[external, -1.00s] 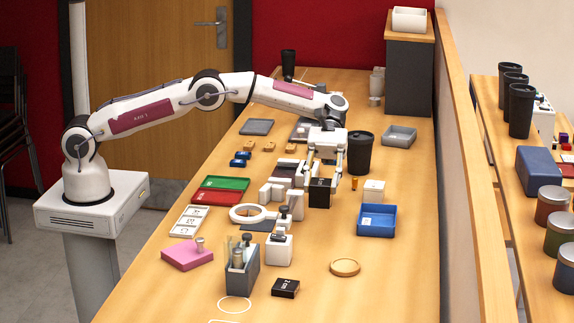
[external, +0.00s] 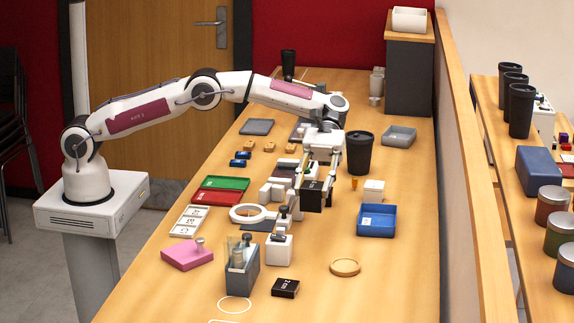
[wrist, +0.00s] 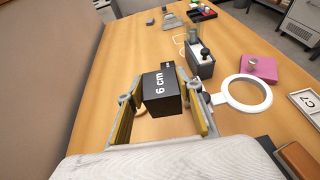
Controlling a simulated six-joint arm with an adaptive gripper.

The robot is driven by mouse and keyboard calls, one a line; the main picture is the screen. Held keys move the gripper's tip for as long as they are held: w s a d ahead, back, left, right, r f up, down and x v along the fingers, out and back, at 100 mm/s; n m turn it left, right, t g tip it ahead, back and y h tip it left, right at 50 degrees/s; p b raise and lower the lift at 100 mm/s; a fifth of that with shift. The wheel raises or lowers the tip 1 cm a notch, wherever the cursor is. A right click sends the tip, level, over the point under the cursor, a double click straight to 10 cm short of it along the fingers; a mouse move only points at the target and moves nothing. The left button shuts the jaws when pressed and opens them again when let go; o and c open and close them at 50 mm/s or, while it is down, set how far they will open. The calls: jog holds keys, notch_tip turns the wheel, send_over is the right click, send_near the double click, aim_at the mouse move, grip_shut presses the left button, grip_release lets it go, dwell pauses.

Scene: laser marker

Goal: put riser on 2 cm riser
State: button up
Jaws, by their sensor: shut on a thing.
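The riser is a black block marked "6 cm" (wrist: 160,88). It sits between the two fingers of my gripper (wrist: 165,100) in the wrist view. In the external view my gripper (external: 318,200) is shut on this black riser (external: 312,197) around mid-table. I cannot tell exactly how high its underside is above the table. The 2 cm riser (external: 285,288) is a low, flat black block with a white label. It lies on the table near the front, apart from my gripper, with nothing on its top.
A blue tray (external: 376,220) and black cup (external: 360,153) are farther right.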

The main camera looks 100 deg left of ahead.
jog(key=s+d+r+m+g, duration=0.1)
jog(key=s+d, duration=0.1)
jog(key=d, duration=0.5)
jog(key=s+d+r, duration=0.2)
jog(key=d, duration=0.5)
jog(key=n+t, duration=0.2)
send_over(286, 283)
notch_tip(286, 283, down, 2)
jog(key=shift+f, duration=0.1)
jog(key=shift+f, duration=3.1)
jog(key=shift+f, duration=1.9)
